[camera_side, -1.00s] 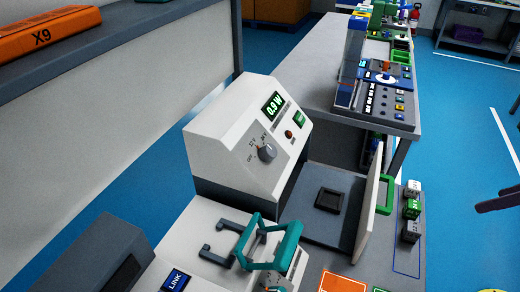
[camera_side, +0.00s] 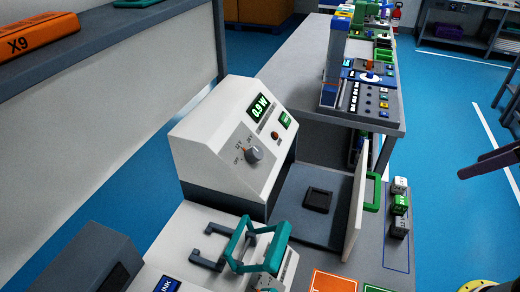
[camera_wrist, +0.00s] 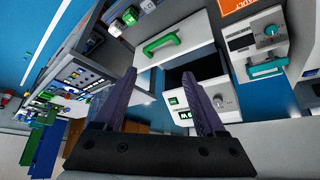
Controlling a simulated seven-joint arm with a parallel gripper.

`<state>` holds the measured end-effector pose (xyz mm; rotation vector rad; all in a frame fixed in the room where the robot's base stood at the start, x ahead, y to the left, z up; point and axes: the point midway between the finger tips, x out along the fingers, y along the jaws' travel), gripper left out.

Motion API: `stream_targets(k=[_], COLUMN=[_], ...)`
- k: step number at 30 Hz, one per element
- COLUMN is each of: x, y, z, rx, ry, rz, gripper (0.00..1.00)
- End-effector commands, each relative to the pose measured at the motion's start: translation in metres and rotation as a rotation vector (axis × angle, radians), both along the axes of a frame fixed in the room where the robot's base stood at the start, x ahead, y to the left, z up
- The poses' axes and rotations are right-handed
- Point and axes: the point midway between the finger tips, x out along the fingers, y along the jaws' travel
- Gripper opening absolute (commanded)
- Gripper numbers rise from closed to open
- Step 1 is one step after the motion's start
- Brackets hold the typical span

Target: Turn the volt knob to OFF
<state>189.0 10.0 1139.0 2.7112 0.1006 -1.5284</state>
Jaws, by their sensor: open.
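The volt knob (camera_side: 254,154) is a round grey dial on the sloped front of a white test box (camera_side: 208,138). Small labels for OFF and voltages sit around its left and top; I cannot tell for sure where its pointer stands. In the wrist view the knob (camera_wrist: 219,101) shows just right of the right finger. My gripper (camera_wrist: 158,75) is open and empty, its two purple fingers apart. In the side view a dark finger of my gripper (camera_side: 490,162) enters at the right edge, well away from the knob.
The box display (camera_side: 259,107) reads 0.9 W. A white door with a green handle (camera_side: 373,192) stands open right of the box. A teal handle (camera_side: 262,245) is in front. Small blocks (camera_side: 400,207) sit at the right, and a control panel (camera_side: 365,92) stands behind.

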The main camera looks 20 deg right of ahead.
Motion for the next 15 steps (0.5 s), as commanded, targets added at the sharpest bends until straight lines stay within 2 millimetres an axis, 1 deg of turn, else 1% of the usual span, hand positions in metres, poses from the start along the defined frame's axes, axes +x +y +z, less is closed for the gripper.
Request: stream_targets(k=[1,2,3,5,6,10,12,14,15], x=[0.017,0.027,0.042,0.064,0.079,0.129,0.155,0.176,0.19], y=[0.006,0.01,0.017,0.028,0.036,0.066,0.086,0.103,0.116], z=[0.018,0.028,0.041,0.057,0.066,0.087,0.093,0.094,0.093], rx=[0.007,0.012,0.019,0.028,0.036,0.056,0.067,0.075,0.082], ry=[-0.008,-0.011,-0.01,-0.01,-0.007,0.008,0.018,0.032,0.041], rz=[0.027,0.047,0.074,0.115,0.143,0.233,0.282,0.321,0.347], gripper=[0.73,0.73,0.73,0.73,0.73,0.73,0.73,0.73,0.73])
